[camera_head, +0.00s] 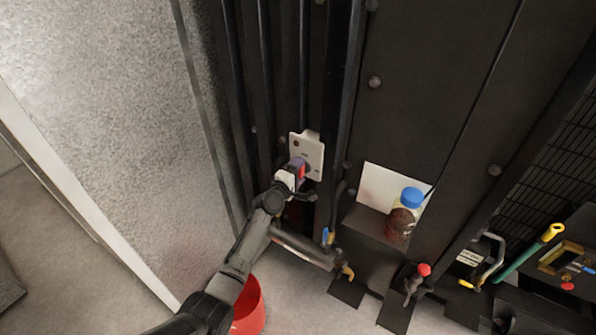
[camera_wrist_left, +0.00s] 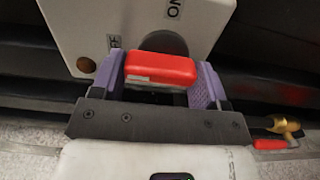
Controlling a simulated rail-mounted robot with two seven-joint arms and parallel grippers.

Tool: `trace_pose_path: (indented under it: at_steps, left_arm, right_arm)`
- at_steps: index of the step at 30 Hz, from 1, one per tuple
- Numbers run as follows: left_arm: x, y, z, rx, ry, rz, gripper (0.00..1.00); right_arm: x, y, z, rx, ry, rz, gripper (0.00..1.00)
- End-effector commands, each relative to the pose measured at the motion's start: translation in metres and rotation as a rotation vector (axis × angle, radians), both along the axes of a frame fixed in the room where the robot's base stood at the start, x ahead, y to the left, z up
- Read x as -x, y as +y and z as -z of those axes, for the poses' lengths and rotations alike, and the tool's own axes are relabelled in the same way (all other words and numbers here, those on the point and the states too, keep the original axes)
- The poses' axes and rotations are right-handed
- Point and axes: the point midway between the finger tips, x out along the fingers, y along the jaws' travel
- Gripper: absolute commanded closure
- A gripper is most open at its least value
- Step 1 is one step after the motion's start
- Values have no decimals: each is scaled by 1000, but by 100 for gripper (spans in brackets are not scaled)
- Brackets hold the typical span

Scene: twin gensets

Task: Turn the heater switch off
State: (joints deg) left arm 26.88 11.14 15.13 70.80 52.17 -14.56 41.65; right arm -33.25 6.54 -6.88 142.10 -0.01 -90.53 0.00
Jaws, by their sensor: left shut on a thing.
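The heater switch box (camera_head: 308,152) is a pale plate on the dark ribbed panel in the head view. A red switch handle (camera_wrist_left: 160,67) stands out from a round grey base on the box. My left gripper (camera_head: 298,168) reaches the box, and in the left wrist view its purple fingers (camera_wrist_left: 160,82) are shut on the red handle, one on each side. My right gripper is not in view.
A jar with a blue lid (camera_head: 407,211) stands in a lit recess to the right. A red bucket (camera_head: 249,308) is on the floor below my left arm. A red-topped lever (camera_head: 418,280) and a brass valve with red handle (camera_wrist_left: 284,131) are nearby. A grey wall (camera_head: 110,110) bounds the left.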

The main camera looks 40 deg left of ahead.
Motion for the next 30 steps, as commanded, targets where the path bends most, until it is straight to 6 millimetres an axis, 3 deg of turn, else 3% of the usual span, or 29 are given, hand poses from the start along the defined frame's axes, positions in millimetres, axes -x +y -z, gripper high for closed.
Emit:
trace_pose_path:
  at_steps: [15,16,18,23,30]
  left_arm:
    - [0,0,0,17,-1,1,56]
    - [0,0,0,17,-1,1,29]
    - [0,0,0,17,-1,1,22]
    - [0,0,0,15,-1,0,7]
    - [0,0,0,14,-2,0,6]
  right_arm:
    - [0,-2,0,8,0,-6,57]
    - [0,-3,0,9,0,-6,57]
    - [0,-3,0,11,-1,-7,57]
    - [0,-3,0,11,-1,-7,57]
    - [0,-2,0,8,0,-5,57]
